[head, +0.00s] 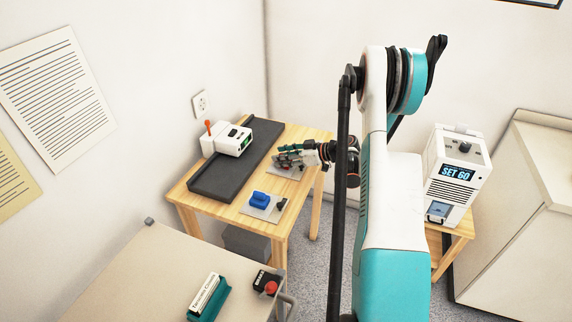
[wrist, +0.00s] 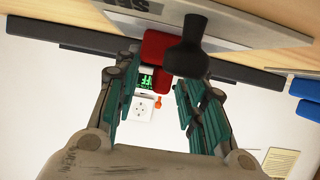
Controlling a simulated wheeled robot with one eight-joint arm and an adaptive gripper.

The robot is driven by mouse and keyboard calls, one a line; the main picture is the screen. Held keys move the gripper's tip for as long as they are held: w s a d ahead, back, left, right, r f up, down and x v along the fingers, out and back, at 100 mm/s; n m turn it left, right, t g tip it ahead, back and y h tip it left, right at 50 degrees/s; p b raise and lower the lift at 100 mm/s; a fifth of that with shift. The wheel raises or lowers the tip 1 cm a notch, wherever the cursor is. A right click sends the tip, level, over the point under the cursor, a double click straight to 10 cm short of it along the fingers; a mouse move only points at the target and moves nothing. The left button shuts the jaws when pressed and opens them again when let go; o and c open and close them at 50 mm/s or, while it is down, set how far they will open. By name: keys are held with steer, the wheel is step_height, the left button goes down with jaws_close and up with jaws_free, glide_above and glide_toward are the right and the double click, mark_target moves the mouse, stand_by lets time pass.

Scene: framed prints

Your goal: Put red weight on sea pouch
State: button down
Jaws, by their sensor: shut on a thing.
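The red weight (wrist: 155,47) shows in the wrist view between the fingers of my gripper (wrist: 160,85), partly covered by a black knob (wrist: 187,52) nearer the camera. The gripper is shut on the weight, low over a grey plate (wrist: 225,22) with dark letters that are partly cut off. In the head view my gripper (head: 292,160) is over the right side of the wooden table (head: 310,140) and hides the weight. I cannot make out the sea pouch for sure in either view.
A blue block (head: 260,198) and a small black part sit on another grey plate (head: 249,211) in front. Left are a dark tray (head: 215,182) and a white device (head: 227,138) with an orange lever.

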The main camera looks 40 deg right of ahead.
steer(key=c, duration=1)
jaws_free()
steer(key=p+v, duration=0.4)
steer(key=v, duration=0.8)
steer(key=shift+s+a+r, duration=0.1)
steer(key=shift+a, duration=0.1)
